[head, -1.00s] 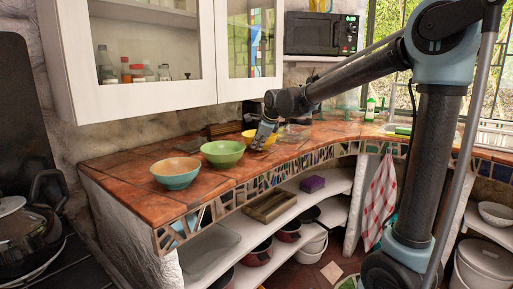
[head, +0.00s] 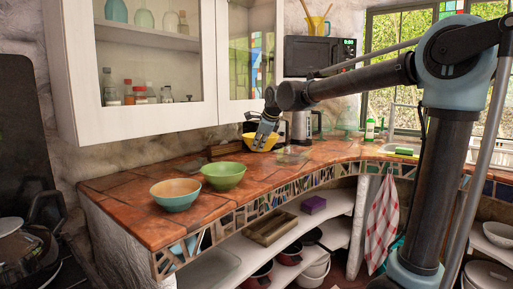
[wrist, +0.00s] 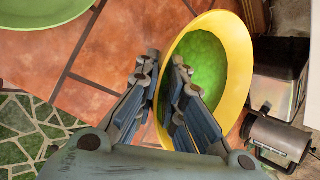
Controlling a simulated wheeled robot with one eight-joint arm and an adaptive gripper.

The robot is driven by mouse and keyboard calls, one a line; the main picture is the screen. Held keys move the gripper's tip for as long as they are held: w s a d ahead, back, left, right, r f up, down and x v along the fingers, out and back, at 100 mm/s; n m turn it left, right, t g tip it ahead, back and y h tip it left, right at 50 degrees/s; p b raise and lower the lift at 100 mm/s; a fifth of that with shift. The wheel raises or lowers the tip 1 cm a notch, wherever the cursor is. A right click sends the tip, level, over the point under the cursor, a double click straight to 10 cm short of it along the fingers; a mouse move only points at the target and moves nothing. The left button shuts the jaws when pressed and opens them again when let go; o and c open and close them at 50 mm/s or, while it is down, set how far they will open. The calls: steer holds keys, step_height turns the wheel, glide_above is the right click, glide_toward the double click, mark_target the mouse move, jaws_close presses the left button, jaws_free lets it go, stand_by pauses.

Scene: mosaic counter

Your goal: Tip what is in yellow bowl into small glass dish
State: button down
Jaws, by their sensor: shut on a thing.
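The yellow bowl (head: 259,143) is held up off the counter by my gripper (head: 264,134). In the wrist view, my gripper (wrist: 165,64) has its two fingers at the near rim of the yellow bowl (wrist: 240,65), shut on it. Bright green contents (wrist: 203,62) lie inside the bowl; I cannot tell what they are made of. A small clear glass dish (head: 291,156) stands on the counter, to the right of and below the bowl in the head view. It is faint and hard to make out.
A green bowl (head: 223,176) and an orange-and-teal bowl (head: 175,195) stand on the tiled counter (head: 125,192) to the left. A coffee machine (head: 301,128) stands behind the glass dish. A wall cabinet (head: 150,122) hangs above the counter's back left.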

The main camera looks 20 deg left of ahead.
steer(key=shift+w+d, duration=0.15)
steer(key=shift+w, duration=0.2)
steer(key=w+d+f, duration=0.3)
steer(key=w+d, duration=1.8)
steer(key=w, duration=0.5)
steer(key=shift+d, duration=0.25)
steer(key=shift+d+r+n+t+h, duration=0.15)
steer(key=shift+n+t+h, duration=0.25)
steer(key=shift+h, duration=0.5)
steer(key=shift+a+r+n+t+h, duration=0.15)
steer(key=shift+n+t+h, duration=0.3)
steer(key=shift+h, duration=0.45)
steer(key=shift+d+r+n+t+h, duration=0.1)
steer(key=shift+r+n+t+h, duration=0.15)
steer(key=shift+t+h, duration=0.5)
